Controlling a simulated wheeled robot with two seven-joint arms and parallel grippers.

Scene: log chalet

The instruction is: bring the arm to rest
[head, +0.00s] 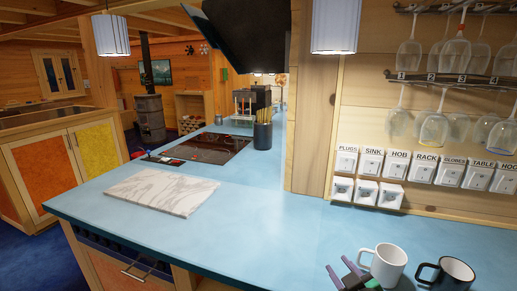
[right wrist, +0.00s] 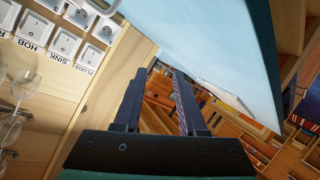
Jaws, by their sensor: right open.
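My right gripper (head: 340,268) is at the bottom of the head view, right of centre, over or close to the near edge of the blue counter. Its two fingers are apart with nothing visible between them. In the right wrist view the gripper (right wrist: 156,72) also shows two parallel dark fingers with an empty gap. In the head view it appears just left of a white mug (head: 385,265); I cannot tell whether they touch. Most of my right arm is out of the picture. My left gripper is not in view.
A marble board (head: 163,190) lies at left, with a hob (head: 208,148) behind. Labelled switches (head: 397,165) and hanging glasses (head: 434,128) line the right wall. The counter's middle is clear.

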